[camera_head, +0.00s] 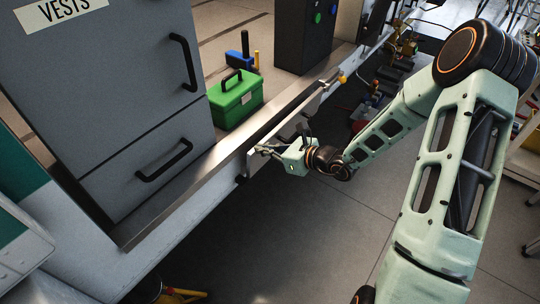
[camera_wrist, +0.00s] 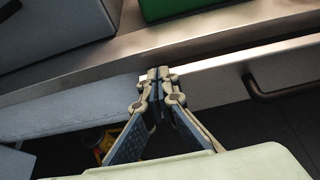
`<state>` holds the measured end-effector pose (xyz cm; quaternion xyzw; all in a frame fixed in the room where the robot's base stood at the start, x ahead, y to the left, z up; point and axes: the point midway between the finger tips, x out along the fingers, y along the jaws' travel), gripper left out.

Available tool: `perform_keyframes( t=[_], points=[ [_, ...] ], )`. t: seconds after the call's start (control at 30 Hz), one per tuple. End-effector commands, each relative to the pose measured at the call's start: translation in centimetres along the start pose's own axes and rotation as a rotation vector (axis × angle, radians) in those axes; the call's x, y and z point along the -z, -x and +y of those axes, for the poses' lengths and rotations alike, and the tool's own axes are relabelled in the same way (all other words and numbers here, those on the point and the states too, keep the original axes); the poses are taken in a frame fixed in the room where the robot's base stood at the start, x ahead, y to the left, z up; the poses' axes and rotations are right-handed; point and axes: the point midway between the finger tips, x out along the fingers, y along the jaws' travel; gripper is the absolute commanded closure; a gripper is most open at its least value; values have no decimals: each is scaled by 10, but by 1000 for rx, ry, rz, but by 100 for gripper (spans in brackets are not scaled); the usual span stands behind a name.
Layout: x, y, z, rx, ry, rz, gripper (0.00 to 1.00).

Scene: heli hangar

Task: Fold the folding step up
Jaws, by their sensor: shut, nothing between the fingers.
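The folding step (camera_head: 296,117) is a long, narrow pale panel along the outer side of the metal sill. It looks close to upright there, with a yellow knob (camera_head: 342,78) near its far end. In the wrist view its pale top edge (camera_wrist: 235,76) runs to the right, with a dark bar handle (camera_wrist: 285,91) on its outer side. My gripper (camera_head: 266,150) is at the step's near end; in the wrist view its fingertips (camera_wrist: 158,73) are together and empty, by the panel's end. I cannot tell whether they touch it. The hinge is hidden.
A grey cabinet (camera_head: 105,95) with dark handles and a green toolbox (camera_head: 236,98) stand behind the metal sill (camera_head: 190,178). A dark box with buttons (camera_head: 305,35) stands farther back. Clutter lies beyond the step. The floor (camera_head: 310,235) below my arm is clear.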

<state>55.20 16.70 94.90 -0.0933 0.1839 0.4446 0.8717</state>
Motion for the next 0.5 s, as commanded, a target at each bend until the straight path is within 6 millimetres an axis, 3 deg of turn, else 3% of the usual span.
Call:
perform_keyframes(
  t=[0.5],
  points=[
    [-8, -9, -1, 1, 0, 0, 100]
  ],
)
